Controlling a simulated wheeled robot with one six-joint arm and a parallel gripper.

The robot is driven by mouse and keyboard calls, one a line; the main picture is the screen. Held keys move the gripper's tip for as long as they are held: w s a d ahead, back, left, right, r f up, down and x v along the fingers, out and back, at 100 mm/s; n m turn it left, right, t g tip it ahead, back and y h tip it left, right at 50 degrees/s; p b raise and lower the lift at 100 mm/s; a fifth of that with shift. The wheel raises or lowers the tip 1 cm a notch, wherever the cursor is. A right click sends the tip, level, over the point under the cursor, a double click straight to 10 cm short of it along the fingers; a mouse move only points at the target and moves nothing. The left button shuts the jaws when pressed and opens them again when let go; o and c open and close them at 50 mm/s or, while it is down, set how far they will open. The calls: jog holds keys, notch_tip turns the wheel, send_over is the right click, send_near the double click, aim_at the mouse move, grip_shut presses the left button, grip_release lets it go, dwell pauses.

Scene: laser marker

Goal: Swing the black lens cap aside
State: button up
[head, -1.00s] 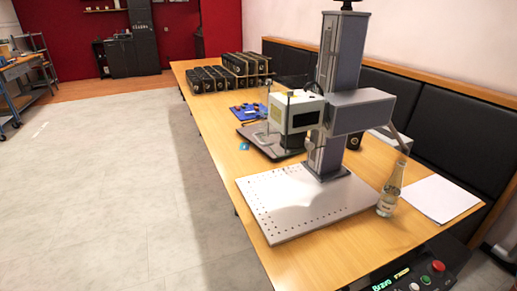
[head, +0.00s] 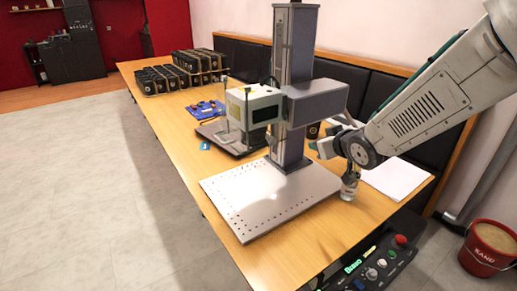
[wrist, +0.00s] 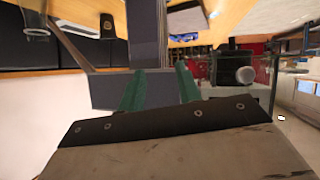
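The laser marker's white head (head: 254,105) sits on its grey column (head: 293,60) above a perforated plate (head: 262,200). A dark lens part (head: 256,137) shows under the head; the cap cannot be told apart there. In the wrist view, a black round part (wrist: 232,68) with a grey knob (wrist: 262,75) is right of my fingers, probably the capped lens. My gripper (wrist: 158,85) has two green fingers apart with nothing held between them. In the head view, my gripper (head: 322,148) is right of the column, partly hidden by my arm.
A glass bottle (head: 349,187) stands just below my arm, and a white sheet (head: 397,180) lies behind it. A control panel (head: 375,266) is at the table's front edge. A red sand bucket (head: 490,248) stands on the floor. The perforated plate is clear.

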jog(key=w+a+f+n+y, duration=0.1)
jog(key=w+a+f+y, duration=0.2)
jog(key=a, duration=0.5)
jog(key=w+a+f+n+t+y, duration=0.1)
jog(key=w+a+f+n+y, duration=0.1)
jog(key=a+y, duration=0.4)
jog(key=w+a+f, duration=0.1)
jog(key=w+a, duration=0.1)
jog(key=a, duration=0.1)
jog(key=shift+w+a+f+n, duration=0.2)
jog(key=shift+w+a+n, duration=0.1)
grip_shut()
jog(key=shift+d, duration=0.1)
